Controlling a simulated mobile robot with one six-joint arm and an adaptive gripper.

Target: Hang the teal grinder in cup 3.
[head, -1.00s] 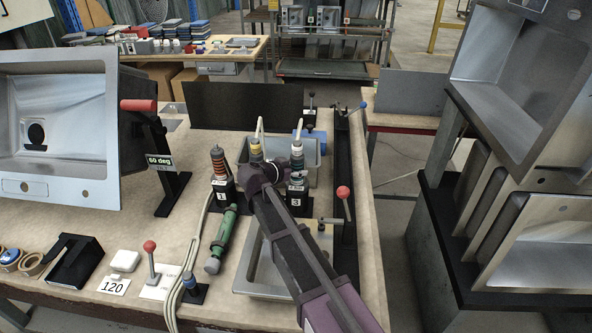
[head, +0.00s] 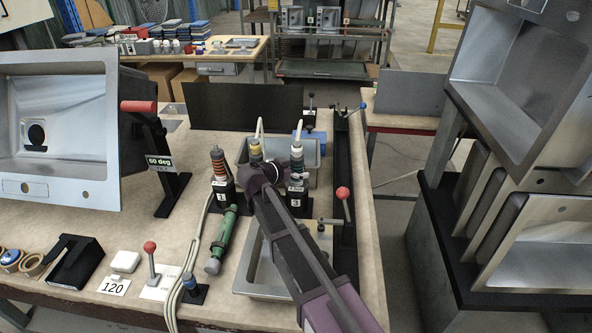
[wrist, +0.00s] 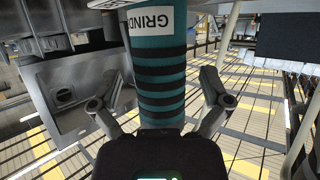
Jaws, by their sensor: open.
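The teal grinder (wrist: 162,65), with black bands and a white label, stands upright between my fingers in the wrist view. My gripper (wrist: 162,90) is open, with a finger spread on each side of it and a gap to both. In the head view, the grinder (head: 297,161) is at cup 3 (head: 296,200), the black holder marked 3, and its lower end is hidden there. The end of my arm is just left of it, and my fingers are mostly hidden in that view.
Holder 1 (head: 222,197) carries an orange-banded tool (head: 217,162). A yellow-topped tool (head: 255,150) stands between, partly behind my arm. A green tool (head: 222,240) lies on the bench. A red-knobbed lever (head: 343,194) stands to the right, and a metal basin (head: 252,275) is below my arm.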

